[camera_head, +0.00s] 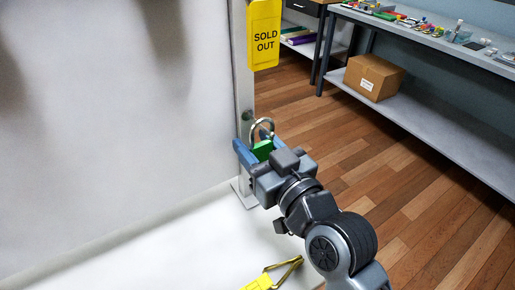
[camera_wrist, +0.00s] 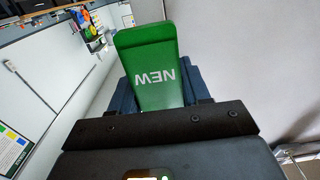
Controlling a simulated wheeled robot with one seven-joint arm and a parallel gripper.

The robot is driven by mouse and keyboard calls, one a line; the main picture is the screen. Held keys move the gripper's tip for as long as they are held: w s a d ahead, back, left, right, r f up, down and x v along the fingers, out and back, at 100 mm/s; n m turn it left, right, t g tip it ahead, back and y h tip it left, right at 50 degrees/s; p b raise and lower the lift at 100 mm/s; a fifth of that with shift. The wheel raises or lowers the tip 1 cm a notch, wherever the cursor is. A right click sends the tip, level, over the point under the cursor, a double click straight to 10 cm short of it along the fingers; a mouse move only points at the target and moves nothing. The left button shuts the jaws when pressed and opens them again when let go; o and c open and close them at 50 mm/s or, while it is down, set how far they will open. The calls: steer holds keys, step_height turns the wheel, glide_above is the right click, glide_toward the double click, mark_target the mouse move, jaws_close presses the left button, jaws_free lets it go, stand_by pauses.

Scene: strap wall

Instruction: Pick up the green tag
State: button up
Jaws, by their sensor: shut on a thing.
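The green tag (camera_head: 263,151) is between the blue fingers of my gripper (camera_head: 254,143), beside the upright post. In the wrist view the tag (camera_wrist: 152,68) shows its face with "NEW" upside down, and the dark blue fingers are on either side of it. My gripper is shut on the tag. A pale loop strap (camera_head: 262,122) rises above the tag, close to the post. I cannot tell whether the loop is still around a peg. The tag's lower part is hidden by my gripper in the head view.
A yellow "SOLD OUT" tag (camera_head: 264,38) hangs higher on the post (camera_head: 243,85). Another yellow tag (camera_head: 259,283) with a loop lies on the white surface below. A shelf with a cardboard box (camera_head: 374,77) stands at the right. Wooden floor lies open between.

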step_height(320, 180, up, 2)
steer(key=shift+r, duration=0.15)
steer(key=b+v, duration=0.1)
steer(key=v, duration=1.7)
steer(key=shift+r+b, duration=0.2)
steer(key=shift+b, duration=0.15)
